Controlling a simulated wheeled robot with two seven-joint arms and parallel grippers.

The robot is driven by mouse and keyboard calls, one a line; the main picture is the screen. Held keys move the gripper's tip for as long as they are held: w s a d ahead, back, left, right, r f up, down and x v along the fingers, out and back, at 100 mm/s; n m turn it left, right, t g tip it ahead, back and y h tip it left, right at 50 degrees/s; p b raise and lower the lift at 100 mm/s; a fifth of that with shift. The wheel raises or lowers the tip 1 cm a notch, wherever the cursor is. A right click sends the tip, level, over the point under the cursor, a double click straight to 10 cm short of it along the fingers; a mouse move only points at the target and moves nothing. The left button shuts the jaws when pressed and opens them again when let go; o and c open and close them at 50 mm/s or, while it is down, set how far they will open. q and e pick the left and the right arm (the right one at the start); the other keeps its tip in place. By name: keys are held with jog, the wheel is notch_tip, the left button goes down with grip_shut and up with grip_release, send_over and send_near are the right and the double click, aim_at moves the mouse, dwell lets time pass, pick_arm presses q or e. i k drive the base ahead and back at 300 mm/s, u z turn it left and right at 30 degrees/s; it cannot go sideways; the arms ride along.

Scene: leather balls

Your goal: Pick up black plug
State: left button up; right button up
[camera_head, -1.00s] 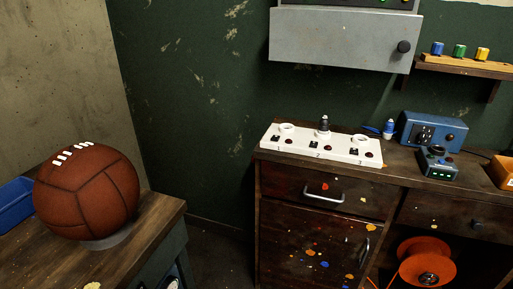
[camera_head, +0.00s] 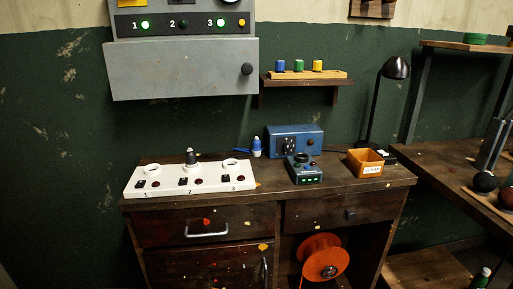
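The black plug (camera_head: 191,157) stands upright in the middle socket, marked 2, of the white socket board (camera_head: 215,184) on the wooden workbench. The sockets marked 1 (camera_head: 152,170) and 3 (camera_head: 231,163) look empty. A blue plug with a white part (camera_head: 256,147) stands on the bench behind the board, left of the blue box. Neither of my grippers is in view.
A blue box (camera_head: 293,140), a small device with green lights (camera_head: 304,171) and an orange bin (camera_head: 365,162) stand on the bench. A grey panel (camera_head: 182,70) and a small shelf (camera_head: 308,78) hang above. A black lamp (camera_head: 396,68) stands behind; a side table (camera_head: 450,165) is at right.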

aim_at(191, 162)
jog(key=z, duration=0.3)
jog(key=i, duration=1.05)
jog(key=u, duration=0.1)
